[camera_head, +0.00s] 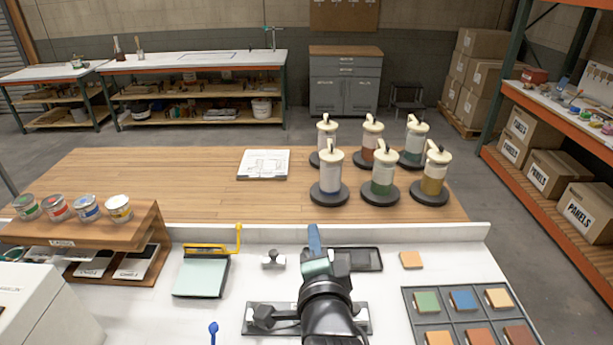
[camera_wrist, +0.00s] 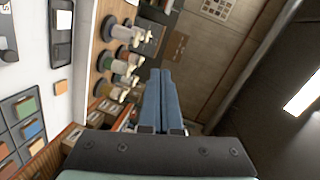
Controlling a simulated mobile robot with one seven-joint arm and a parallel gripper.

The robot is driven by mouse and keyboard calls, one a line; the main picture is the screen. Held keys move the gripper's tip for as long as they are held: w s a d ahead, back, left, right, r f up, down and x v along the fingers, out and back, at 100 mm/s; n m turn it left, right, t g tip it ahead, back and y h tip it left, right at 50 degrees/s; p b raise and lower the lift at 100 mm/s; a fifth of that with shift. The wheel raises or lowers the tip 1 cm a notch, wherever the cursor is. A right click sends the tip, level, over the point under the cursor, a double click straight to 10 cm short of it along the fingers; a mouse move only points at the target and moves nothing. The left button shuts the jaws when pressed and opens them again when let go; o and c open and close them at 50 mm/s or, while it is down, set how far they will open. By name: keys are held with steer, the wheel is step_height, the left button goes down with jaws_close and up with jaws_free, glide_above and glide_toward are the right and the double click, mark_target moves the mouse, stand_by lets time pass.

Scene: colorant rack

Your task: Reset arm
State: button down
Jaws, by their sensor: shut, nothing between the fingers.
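My gripper (camera_head: 314,236) is at the centre of the head view, above the white worktop, with its blue fingers pointing away toward the wooden table. In the wrist view its two blue fingers (camera_wrist: 163,98) lie together, shut and empty. Nothing is in contact with the fingertips. My dark arm hides part of a metal plate with clamps (camera_head: 258,318) and part of the black tray (camera_head: 366,259) beside it.
Several pump dispensers, including a blue one (camera_head: 330,177), stand on the wooden table (camera_head: 200,190) beyond. A swatch tray (camera_head: 467,311) is at right. A wooden rack with paint cans (camera_head: 100,232) and a pale pad (camera_head: 200,277) are at left. A small orange block (camera_head: 411,260) lies right.

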step_height(320, 180, up, 13)
steer(key=s+n+t+b, duration=0.2)
steer(key=n+t+b, duration=0.1)
steer(key=n+t, duration=0.15)
steer(key=s+r+n+t+b, duration=0.2)
steer(key=s+r+n, duration=0.3)
steer(key=r, duration=0.5)
steer(key=s+a+r+n+t+h+b, duration=0.1)
steer(key=s+r+n+t+b, duration=0.1)
steer(key=s+r+n+t, duration=0.3)
steer(key=s+r, duration=0.4)
steer(key=s, duration=0.1)
steer(key=shift+s+a+r+b, duration=0.2)
steer(key=shift+s+r+b, duration=0.1)
steer(key=shift+r+b, duration=0.1)
